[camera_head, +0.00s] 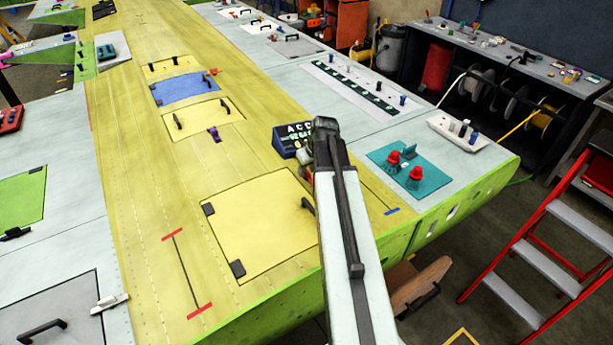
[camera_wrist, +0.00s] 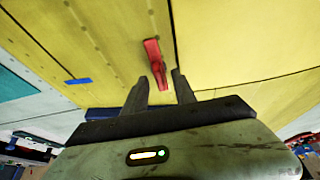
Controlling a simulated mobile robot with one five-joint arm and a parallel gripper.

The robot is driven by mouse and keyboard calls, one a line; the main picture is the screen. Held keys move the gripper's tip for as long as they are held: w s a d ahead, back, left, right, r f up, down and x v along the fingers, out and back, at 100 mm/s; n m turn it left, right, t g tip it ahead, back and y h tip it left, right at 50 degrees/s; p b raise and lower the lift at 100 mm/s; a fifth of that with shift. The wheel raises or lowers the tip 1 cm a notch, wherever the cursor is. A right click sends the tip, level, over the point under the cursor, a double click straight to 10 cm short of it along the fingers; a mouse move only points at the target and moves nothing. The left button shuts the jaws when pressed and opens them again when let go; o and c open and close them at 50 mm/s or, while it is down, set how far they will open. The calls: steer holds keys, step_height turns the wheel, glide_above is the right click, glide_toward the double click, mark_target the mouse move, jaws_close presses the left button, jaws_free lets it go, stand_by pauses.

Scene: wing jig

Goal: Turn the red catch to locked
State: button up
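The red catch (camera_wrist: 152,52) shows in the wrist view on the yellow surface, beside the seam of a yellow panel (camera_wrist: 245,45). It is a narrow piece lying lengthwise, with its lower end close to my gripper. My gripper (camera_wrist: 158,80) is open, with its two dark fingers apart. The catch's lower end shows in the gap between the fingertips. I cannot tell whether they touch it.
A dark blue letter box (camera_head: 283,147) stands left of my arm. The large yellow panel (camera_head: 262,225) has a black handle. A teal plate (camera_head: 402,170) with red knobs lies to the right. A red step ladder (camera_head: 545,245) stands beyond the green edge.

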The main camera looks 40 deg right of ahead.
steer(key=shift+r, duration=0.1)
jaws_close()
steer(key=shift+m, duration=0.3)
steer(key=m, duration=0.2)
steer(key=m+h, duration=0.1)
steer(key=shift+a+m+h, duration=0.2)
steer(key=shift+m+h, duration=0.1)
steer(key=shift+m, duration=0.1)
steer(key=m, duration=0.2)
steer(key=m+g+h, duration=0.1)
steer(key=m, duration=0.1)
steer(key=shift+w+a, duration=0.15)
steer(key=shift+w, duration=0.05)
steer(key=m+g, duration=0.1)
steer(key=m, duration=0.1)
steer(key=m+h, duration=0.1)
steer(key=m, duration=0.2)
steer(key=shift+w+g, duration=0.2)
steer(key=shift+g, duration=0.2)
steer(key=shift+m+g+h, duration=0.3)
steer(key=shift+m+g, duration=0.6)
steer(key=shift+m, duration=1.4)
